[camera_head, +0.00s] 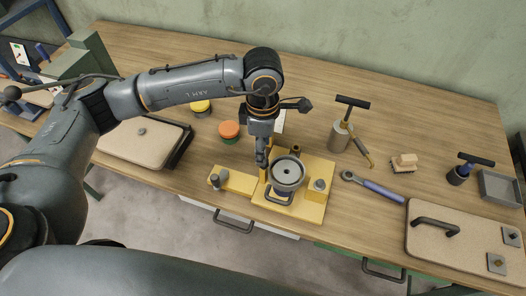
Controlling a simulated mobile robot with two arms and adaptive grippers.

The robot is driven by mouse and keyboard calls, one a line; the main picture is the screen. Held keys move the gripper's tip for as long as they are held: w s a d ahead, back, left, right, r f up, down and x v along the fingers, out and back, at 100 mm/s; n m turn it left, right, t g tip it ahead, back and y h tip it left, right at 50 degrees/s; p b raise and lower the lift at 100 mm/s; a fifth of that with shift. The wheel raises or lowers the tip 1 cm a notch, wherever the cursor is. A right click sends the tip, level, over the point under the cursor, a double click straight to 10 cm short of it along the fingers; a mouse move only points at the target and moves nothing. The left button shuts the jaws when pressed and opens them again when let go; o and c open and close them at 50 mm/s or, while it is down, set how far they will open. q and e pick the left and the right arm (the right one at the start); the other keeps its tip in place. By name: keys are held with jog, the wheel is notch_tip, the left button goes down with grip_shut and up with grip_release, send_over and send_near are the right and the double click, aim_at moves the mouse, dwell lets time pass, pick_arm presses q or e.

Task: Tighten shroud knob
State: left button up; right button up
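A yellow fixture (310,208) lies near the front edge of the table, with a round grey ring-shaped part (287,173) on it. Small upright knob-like pieces stand around it: a grey one on the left arm of the fixture (215,181), a grey one at the right (319,185), and a brownish one behind the ring (296,150). I cannot tell which is the shroud knob. My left gripper (262,161) points down just left of the ring, close above the fixture. Its fingertips are small and partly merged with the yellow parts, so its opening and any contact are unclear. My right gripper is out of view.
A ratchet-like tool (372,187) with a blue handle lies right of the fixture. A grey T-handled tool (340,136), a brush (404,162) and an orange-topped container (229,131) stand behind. Beige boards (455,250) lie at both sides.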

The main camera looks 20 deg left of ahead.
pick_arm(q)
jog(key=shift+f+p, duration=0.6)
jog(key=shift+f, duration=1.8)
grip_shut()
jog(key=m+b, duration=0.1)
jog(key=b, duration=0.1)
jog(key=m+b, duration=0.1)
jog(key=b, duration=0.2)
jog(key=m+b, duration=0.1)
jog(key=b, duration=0.1)
jog(key=shift+f+m+b, duration=0.25)
jog(key=shift+m+b, duration=0.05)
jog(key=shift+m, duration=0.1)
jog(key=shift+r+m+b, duration=0.2)
jog(key=shift+m+b, duration=0.2)
jog(key=shift+r, duration=0.1)
